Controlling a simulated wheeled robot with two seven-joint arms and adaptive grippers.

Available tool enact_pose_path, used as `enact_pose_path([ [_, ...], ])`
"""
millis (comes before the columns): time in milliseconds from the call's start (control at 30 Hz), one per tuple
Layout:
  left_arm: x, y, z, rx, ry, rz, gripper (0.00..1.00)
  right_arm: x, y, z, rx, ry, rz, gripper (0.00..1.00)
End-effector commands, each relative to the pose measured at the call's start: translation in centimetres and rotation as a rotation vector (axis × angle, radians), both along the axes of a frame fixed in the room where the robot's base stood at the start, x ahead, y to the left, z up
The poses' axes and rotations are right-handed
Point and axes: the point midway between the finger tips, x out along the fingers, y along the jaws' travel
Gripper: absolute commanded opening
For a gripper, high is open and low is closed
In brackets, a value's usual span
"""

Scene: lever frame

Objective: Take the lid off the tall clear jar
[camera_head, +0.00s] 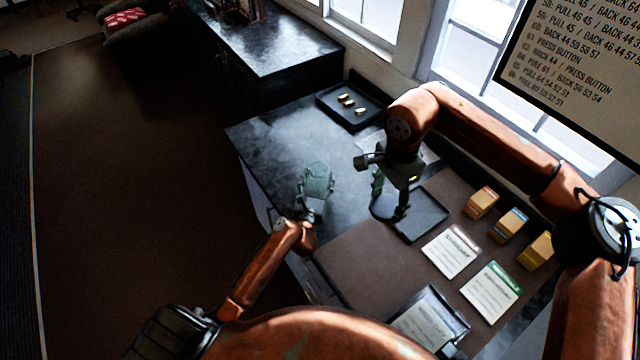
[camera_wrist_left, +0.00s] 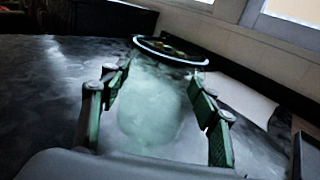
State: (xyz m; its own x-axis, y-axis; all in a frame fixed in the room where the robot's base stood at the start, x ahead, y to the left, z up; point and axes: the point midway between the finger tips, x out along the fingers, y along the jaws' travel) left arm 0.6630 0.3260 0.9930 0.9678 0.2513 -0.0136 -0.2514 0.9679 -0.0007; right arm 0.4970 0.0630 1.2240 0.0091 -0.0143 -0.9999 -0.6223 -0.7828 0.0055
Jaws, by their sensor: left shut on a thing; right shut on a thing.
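The tall clear jar (camera_head: 318,178) is pale green and see-through. It is at the near-left part of the dark table, with no lid visible on it. My left gripper (camera_head: 313,205) is shut on it. In the left wrist view the jar (camera_wrist_left: 150,108) fills the space between the two fingers of my left gripper (camera_wrist_left: 158,115). My right gripper (camera_head: 390,200) points down to the right of the jar and is shut on a dark round piece, apparently the lid (camera_head: 381,210), apart from the jar. Whether the jar touches the table is unclear.
A black tray (camera_head: 326,106) with small brass pieces stands at the back. An empty dark tray (camera_head: 430,226) lies right of my right gripper. Several small boxes (camera_head: 481,203) and printed cards (camera_head: 451,253) are on the brown mat (camera_head: 350,262). A clear case (camera_head: 462,328) is at the front.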

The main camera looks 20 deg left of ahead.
Motion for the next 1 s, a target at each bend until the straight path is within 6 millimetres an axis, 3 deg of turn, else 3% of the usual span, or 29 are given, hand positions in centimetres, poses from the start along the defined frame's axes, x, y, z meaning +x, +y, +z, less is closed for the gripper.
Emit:
enact_pose_path([
  [133, 0.7, 0.3, -0.7, 0.0, -0.002, -0.001, 0.0, 0.0, 0.0, -0.3, 0.0, 0.0, 0.0, 0.24],
  [333, 0.5, 0.2, -3.6, -0.002, -0.001, 0.0, 0.0, 0.1, 0.0, -1.1, 0.0, 0.002, 0.0, 0.24],
  [733, 0.5, 0.2, -4.0, 0.0, -0.001, -0.001, 0.0, 0.1, 0.0, -1.2, 0.0, 0.002, 0.0, 0.24],
  [767, 0.5, 0.3, -4.1, 0.0, 0.0, 0.0, 0.57, 0.1, 0.0, -1.2, 0.0, 0.002, 0.0, 0.24],
  [1000, 0.5, 0.3, -4.0, 0.001, 0.0, 0.0, 0.73, 0.1, 0.0, -1.2, 0.0, 0.002, 0.0, 0.24],
])
